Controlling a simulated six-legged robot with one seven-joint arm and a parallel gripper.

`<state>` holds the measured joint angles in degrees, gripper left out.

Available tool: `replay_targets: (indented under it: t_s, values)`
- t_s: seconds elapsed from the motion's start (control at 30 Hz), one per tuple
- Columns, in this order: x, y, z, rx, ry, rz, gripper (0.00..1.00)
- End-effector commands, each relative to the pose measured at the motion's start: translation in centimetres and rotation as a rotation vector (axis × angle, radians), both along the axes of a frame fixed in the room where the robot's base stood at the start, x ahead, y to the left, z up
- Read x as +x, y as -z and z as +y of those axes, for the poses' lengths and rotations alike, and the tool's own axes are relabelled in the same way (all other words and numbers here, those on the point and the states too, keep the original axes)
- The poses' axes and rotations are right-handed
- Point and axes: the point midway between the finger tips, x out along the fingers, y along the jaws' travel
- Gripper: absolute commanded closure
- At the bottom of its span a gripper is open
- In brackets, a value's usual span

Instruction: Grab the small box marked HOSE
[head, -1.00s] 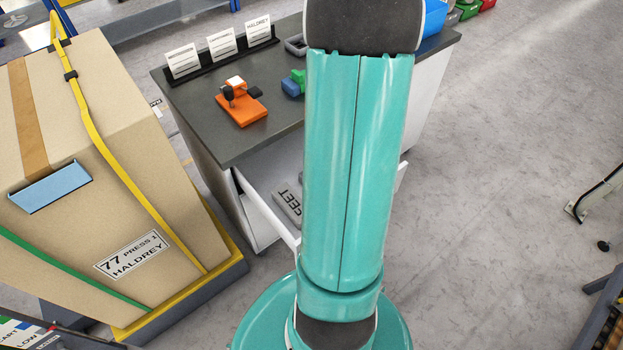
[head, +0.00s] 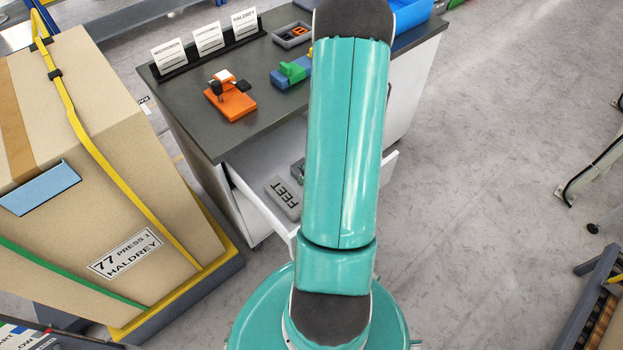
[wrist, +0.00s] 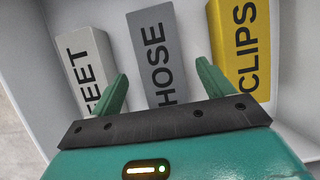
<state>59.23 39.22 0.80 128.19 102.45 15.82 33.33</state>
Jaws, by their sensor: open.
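The small box marked HOSE (wrist: 151,45) is dark grey and lies in an open white drawer, between a light grey box marked FEET (wrist: 88,60) and a yellow box marked CLIPS (wrist: 240,45). My gripper (wrist: 161,82) is open and empty, its two green fingers apart at either side of the HOSE box's lower part in the wrist view. I cannot tell whether they touch it. In the head view the FEET box (head: 285,197) shows in the drawer; my arm hides most of the drawer's other contents.
The white drawer (head: 252,208) sticks out of a dark-topped workbench (head: 190,108). An orange clamp fixture (head: 230,102) and name cards (head: 208,38) stand on top. A large strapped carton (head: 105,150) stands close on the left. The floor on the right is mostly open.

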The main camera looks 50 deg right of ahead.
Motion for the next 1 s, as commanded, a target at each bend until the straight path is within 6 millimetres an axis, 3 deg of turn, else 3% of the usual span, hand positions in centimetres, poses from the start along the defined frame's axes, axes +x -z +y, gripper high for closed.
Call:
replay_targets:
  t_s: [0.23,0.53,0.57,0.8,1.0]
  values:
    - [1.0,3.3,-0.3,0.003,0.000,0.000,0.20]
    - [1.3,3.8,-0.4,-0.001,-0.001,-0.001,0.20]
    - [1.3,3.8,-0.4,0.001,-0.001,0.000,0.22]
    - [1.3,3.8,-0.4,0.001,-0.001,0.000,0.69]
    - [1.3,3.8,-0.4,0.001,-0.001,0.000,0.71]
